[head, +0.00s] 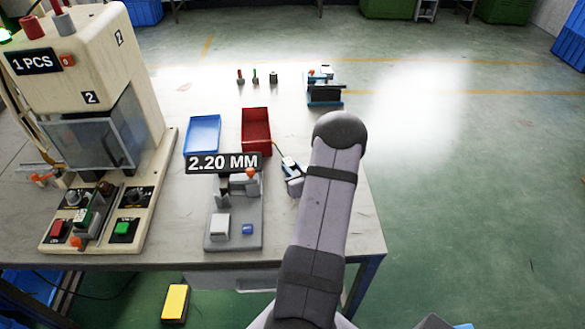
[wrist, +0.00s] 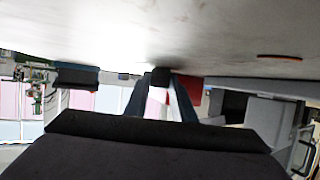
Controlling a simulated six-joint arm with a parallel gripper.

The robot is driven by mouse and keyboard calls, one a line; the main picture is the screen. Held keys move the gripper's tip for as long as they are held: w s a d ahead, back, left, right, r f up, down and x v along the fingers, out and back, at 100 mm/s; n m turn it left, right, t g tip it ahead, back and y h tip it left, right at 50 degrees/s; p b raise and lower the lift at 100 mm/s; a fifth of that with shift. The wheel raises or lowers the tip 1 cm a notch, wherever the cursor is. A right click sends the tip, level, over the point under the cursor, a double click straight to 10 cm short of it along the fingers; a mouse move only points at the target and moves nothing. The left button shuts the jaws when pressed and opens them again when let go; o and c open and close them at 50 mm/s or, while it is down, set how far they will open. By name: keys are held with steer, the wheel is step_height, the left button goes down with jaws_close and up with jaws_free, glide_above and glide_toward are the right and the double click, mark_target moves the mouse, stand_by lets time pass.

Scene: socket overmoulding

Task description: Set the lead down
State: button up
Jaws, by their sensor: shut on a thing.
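My gripper (head: 289,165) is partly hidden behind my own arm in the head view, low over the table just right of the gauge fixture. In the wrist view its two dark blue fingers (wrist: 160,88) are closed in on a small dark piece (wrist: 160,76), which appears to be part of the lead. A thin dark cord shows by the gripper in the head view. Most of the lead is hidden, and I cannot tell whether it touches the table (head: 160,215).
A red tray (head: 267,132) and a blue tray (head: 202,136) lie behind the gauge fixture (head: 252,240), whose sign reads 2.20 MM. The moulding machine (head: 70,60) stands at left. Small parts and a blue-black fixture (head: 325,96) are at the back. The table's right edge is close.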

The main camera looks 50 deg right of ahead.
steer(key=shift+f, duration=0.1)
steer(key=shift+f, duration=0.15)
steer(key=o, duration=1)
steer(key=shift+r, duration=0.3)
steer(key=b+v, duration=0.1)
steer(key=v, duration=1)
steer(key=shift+d, duration=0.1)
steer(key=shift+o, duration=0.7)
steer(key=shift+s+a+r, duration=0.25)
steer(key=shift+s, duration=0.2)
